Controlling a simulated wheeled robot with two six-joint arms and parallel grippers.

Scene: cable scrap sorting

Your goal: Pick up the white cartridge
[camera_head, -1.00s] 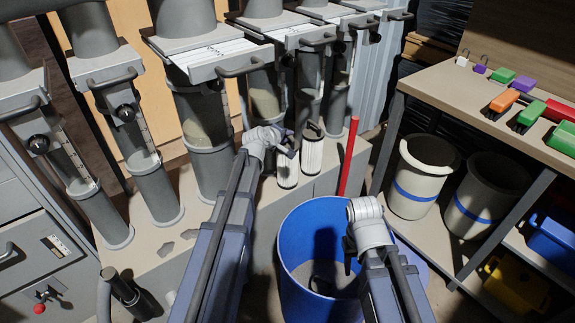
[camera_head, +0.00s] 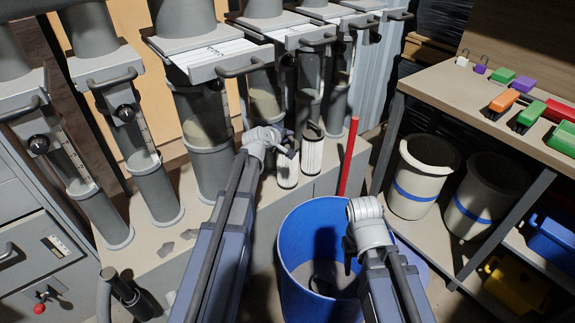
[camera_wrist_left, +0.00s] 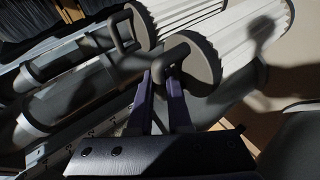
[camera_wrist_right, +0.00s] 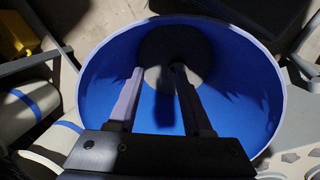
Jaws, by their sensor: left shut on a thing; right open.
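Two white pleated cartridges with dark end caps stand side by side on the ledge. The nearer white cartridge (camera_head: 287,172) is just below my left gripper (camera_head: 287,146). In the left wrist view, my left gripper (camera_wrist_left: 163,80) is shut on the loop handle of this cartridge's dark cap (camera_wrist_left: 198,65). Its base appears to be on the ledge in the head view. The other cartridge (camera_head: 312,152) stands just to the right, and its cap (camera_wrist_left: 140,22) shows beside the held one. My right gripper (camera_head: 350,256) is open and empty above the blue bin (camera_head: 298,225).
Grey hoppers with clear tubes (camera_head: 205,125) line the back of the ledge (camera_head: 185,225). A red rod (camera_head: 349,155) stands to the right of the cartridges. Two buckets (camera_head: 418,180) sit under a workbench (camera_head: 450,90) with coloured blocks at the right.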

